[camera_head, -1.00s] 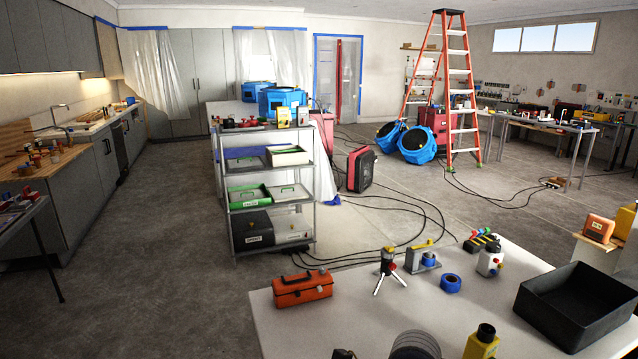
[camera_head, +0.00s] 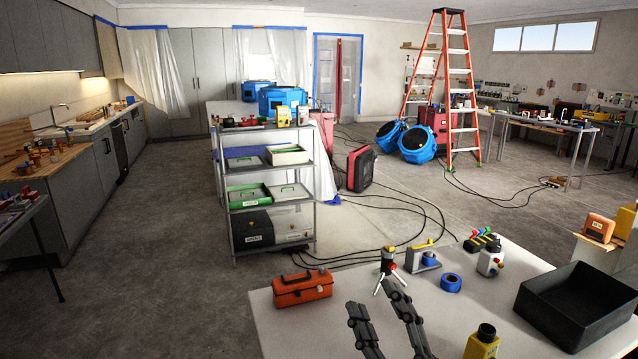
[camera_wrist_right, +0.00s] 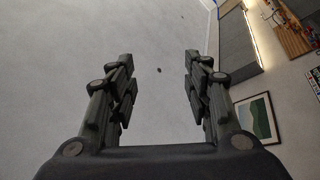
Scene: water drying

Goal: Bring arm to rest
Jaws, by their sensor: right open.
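My right gripper (camera_head: 374,304) rises from the bottom edge of the head view, in front of the white table (camera_head: 268,335). Its two dark fingers point up and stand apart. In the right wrist view the same gripper (camera_wrist_right: 158,85) is open, with nothing between its fingers. Beyond it are the pale ceiling and part of a wall. My left gripper is in neither view.
The table holds an orange toolbox (camera_head: 302,289), a small tripod (camera_head: 388,262), blue tape (camera_head: 451,283), a yellow bottle (camera_head: 482,342) and a black tray (camera_head: 577,306). A shelf cart (camera_head: 232,200) stands behind. The floor (camera_head: 150,240) at left is clear.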

